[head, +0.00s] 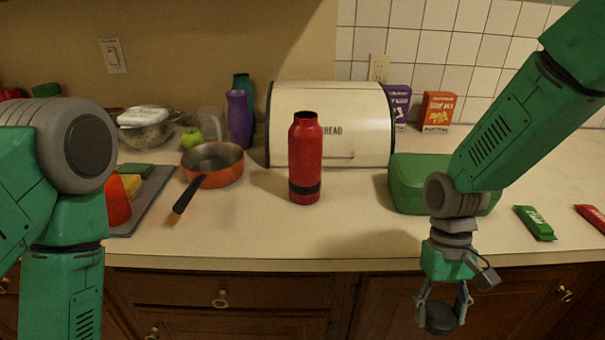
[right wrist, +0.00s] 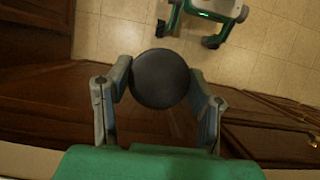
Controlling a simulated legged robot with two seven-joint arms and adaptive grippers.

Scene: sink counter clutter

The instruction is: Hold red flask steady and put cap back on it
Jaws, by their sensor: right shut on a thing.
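The red flask (head: 305,155) stands upright on the counter, in front of the bread box, with its top open and a dark band near its base. My right gripper (head: 441,312) is shut on the dark round cap (head: 440,321), in front of the counter's front edge and below the counter top, to the right of the flask. In the right wrist view the cap (right wrist: 160,79) sits between the two fingertips (right wrist: 160,85). My left arm comes in at the left of the head view; its gripper is out of the picture. Nothing touches the flask.
A cream bread box (head: 358,130) stands behind the flask. An orange pan (head: 212,165) is at its left, its handle pointing forward. A green box (head: 405,185) is at its right. A green packet (head: 535,222) lies further right. The counter in front of the flask is clear.

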